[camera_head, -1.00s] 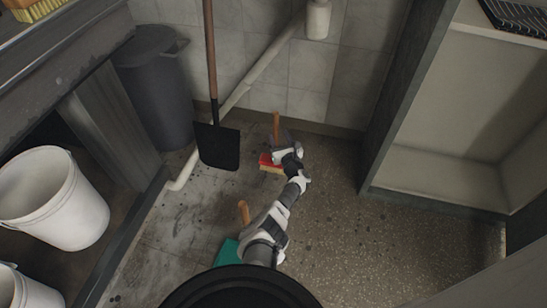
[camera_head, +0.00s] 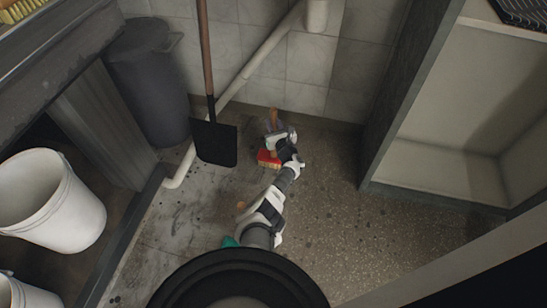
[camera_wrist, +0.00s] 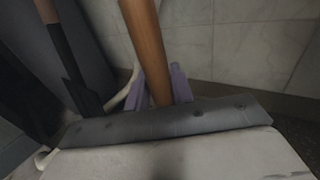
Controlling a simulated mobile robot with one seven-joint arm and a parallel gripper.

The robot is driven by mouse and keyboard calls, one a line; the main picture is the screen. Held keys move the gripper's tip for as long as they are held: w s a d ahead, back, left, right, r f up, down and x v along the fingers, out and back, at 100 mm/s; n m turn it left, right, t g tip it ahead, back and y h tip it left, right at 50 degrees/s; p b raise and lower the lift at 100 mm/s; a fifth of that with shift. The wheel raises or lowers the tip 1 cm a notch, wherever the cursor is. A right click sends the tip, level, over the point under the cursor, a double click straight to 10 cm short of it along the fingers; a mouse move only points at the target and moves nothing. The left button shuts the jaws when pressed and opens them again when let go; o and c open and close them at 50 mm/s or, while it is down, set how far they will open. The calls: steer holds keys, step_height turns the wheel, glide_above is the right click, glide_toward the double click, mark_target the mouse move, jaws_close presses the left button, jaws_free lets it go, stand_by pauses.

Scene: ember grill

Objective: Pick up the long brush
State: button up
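A brush with a red head and pale bristles (camera_head: 268,158) is on the floor near the back wall, its wooden handle (camera_head: 273,116) pointing up. My gripper (camera_head: 275,133) is at this handle and partly hides it. In the wrist view the wooden handle (camera_wrist: 146,40) runs down between the two lavender fingers of my gripper (camera_wrist: 162,88). The fingers flank the handle closely on both sides; whether they press on it cannot be told. The brush head is hidden in the wrist view.
A black shovel (camera_head: 214,143) stands upright left of the brush. A grey bin (camera_head: 150,85), a white pipe (camera_head: 262,62) and white buckets (camera_head: 75,215) are at the left. A shelf unit (camera_head: 440,175) stands right. A green object (camera_head: 230,242) shows beside my arm.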

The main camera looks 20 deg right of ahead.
jaws_close()
steer(key=shift+r, duration=0.1)
step_height(320, 180, up, 20)
steer(key=p, duration=1.1)
